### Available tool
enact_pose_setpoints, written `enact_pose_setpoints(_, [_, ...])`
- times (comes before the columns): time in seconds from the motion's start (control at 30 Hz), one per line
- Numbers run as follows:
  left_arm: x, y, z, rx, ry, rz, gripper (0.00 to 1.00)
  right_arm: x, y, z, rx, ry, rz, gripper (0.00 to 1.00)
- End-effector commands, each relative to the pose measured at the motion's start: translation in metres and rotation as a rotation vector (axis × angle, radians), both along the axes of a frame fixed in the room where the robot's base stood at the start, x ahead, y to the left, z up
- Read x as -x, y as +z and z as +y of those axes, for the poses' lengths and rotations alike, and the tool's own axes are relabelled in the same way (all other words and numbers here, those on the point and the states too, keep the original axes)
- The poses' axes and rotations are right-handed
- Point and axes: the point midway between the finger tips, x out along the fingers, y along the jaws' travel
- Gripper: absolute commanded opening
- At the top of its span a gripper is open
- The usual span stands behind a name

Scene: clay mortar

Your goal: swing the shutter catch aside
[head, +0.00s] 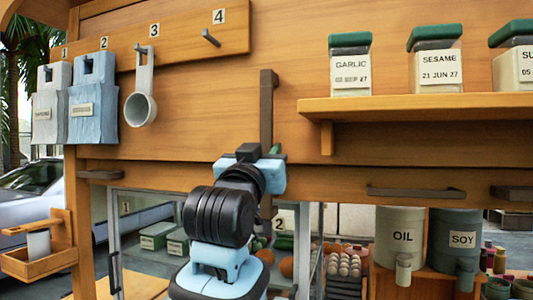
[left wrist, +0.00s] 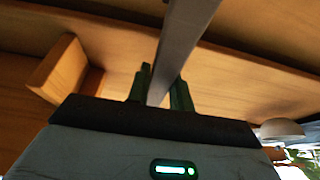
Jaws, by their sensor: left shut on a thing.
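The shutter catch is a dark, upright bar (head: 266,105) on the wooden front in the head view, right of the numbered peg board. In the left wrist view the catch is a grey bar (left wrist: 188,35) running between the green fingers. My left gripper (head: 272,152) is shut on the lower part of the catch; its fingers also show in the left wrist view (left wrist: 161,88). My right gripper is not in view.
A wooden shelf (head: 420,105) with labelled jars stands out to the right of the catch. Dark handles (head: 415,192) line the ledge below. OIL (head: 400,237) and SOY (head: 455,240) containers stand lower right.

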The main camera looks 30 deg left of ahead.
Motion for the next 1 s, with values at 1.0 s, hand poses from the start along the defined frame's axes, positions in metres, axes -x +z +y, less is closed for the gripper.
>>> enact_pose_setpoints(1.0, [0.014,0.014,0.056,-0.421,0.002,0.098,0.0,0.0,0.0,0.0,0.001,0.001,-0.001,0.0])
